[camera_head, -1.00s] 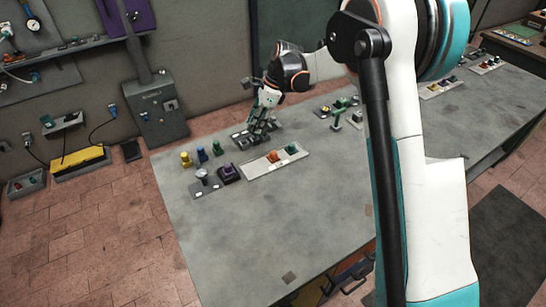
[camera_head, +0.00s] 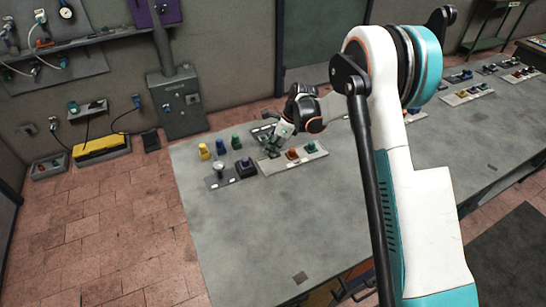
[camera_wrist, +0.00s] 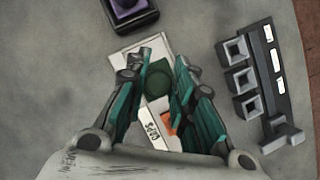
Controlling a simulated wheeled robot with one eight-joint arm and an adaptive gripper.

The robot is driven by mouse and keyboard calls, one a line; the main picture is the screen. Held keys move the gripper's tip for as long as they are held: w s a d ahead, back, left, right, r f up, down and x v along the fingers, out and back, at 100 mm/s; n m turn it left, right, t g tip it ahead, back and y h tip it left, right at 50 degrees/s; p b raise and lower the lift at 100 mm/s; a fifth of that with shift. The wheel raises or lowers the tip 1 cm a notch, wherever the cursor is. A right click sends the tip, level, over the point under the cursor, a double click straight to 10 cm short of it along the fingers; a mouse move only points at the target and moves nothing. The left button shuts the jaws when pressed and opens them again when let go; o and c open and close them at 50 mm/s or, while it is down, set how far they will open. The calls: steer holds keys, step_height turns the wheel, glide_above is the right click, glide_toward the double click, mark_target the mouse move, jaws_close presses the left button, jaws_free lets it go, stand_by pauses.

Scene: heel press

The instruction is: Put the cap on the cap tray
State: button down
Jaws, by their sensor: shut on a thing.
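My gripper (camera_head: 272,150) is low over the left end of the pale cap tray (camera_head: 268,168) on the grey table. An orange cap (camera_wrist: 169,124) sits on the tray, partly hidden by a finger. In the head view, an orange cap (camera_head: 292,153) and a teal cap (camera_head: 311,147) stand on the tray. I cannot tell whether the held cap touches the tray.
A dark rack with square sockets (camera_wrist: 243,80) lies beside the tray. The front of the table is clear.

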steer(key=shift+f+b, duration=0.5)
steer(key=shift+f, duration=1.9)
steer(key=shift+r, duration=0.1)
steer(key=c, duration=1.4)
jaws_free()
steer(key=shift+o, duration=0.2)
